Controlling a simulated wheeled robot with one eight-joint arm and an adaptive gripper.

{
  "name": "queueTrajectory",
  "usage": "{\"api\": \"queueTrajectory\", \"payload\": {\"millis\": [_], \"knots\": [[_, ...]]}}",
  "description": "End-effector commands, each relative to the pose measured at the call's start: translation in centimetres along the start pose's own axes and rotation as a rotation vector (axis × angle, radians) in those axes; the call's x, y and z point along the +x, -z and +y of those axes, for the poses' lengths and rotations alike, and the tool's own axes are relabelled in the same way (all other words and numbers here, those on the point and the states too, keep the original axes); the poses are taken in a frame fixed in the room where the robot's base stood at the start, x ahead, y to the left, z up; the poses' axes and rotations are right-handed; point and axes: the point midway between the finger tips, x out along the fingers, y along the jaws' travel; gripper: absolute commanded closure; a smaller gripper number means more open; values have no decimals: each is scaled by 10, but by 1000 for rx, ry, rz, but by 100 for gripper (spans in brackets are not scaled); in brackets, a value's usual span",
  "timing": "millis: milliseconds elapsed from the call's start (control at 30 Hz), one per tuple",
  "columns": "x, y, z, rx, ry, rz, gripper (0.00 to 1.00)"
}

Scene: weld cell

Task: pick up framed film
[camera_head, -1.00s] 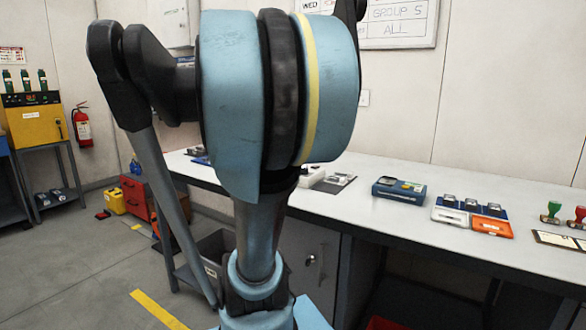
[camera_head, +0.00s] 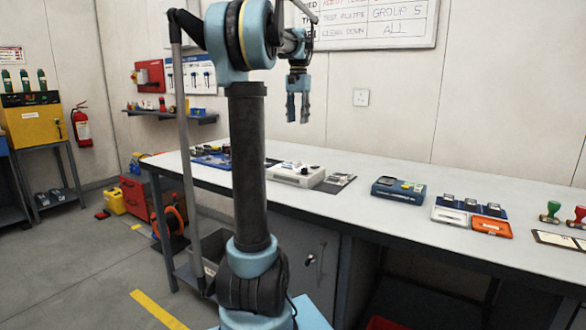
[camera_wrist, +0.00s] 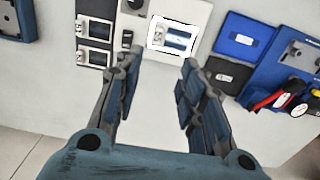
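My gripper (camera_head: 297,112) hangs fingers-down above the far part of the bench. In the wrist view my gripper (camera_wrist: 159,66) is open, with nothing between its fingers. Ahead of the fingertips, a small pale framed piece (camera_wrist: 173,37) with a grey-blue middle lies on a bright, black-edged window of a white box. It looks like a framed film. Two similar framed pieces, an upper one (camera_wrist: 96,28) and a lower one (camera_wrist: 93,57), lie on a dark sheet to the left. The head view shows the white box (camera_head: 290,174) and dark sheet (camera_head: 338,184), but the frames are too small to tell apart.
On the bench (camera_head: 380,222), a blue device (camera_head: 398,190), an open case (camera_head: 450,215) and stamps (camera_head: 551,211) stand to the right. A blue tool tray (camera_wrist: 262,90) and a blue case (camera_wrist: 243,37) lie beside the white box. The wall is behind the bench.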

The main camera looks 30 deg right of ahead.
Motion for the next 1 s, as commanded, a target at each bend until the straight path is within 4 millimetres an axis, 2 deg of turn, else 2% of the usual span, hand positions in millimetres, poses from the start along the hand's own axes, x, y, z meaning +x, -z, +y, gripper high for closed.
{"api": "queueTrajectory", "payload": {"millis": [167,700,833,1000], "knots": [[3,10,4,21,-1,-4,63],[93,9,4,19,-1,-3,63],[110,9,4,19,-1,-3,63],[119,9,4,19,-1,-3,63]]}}
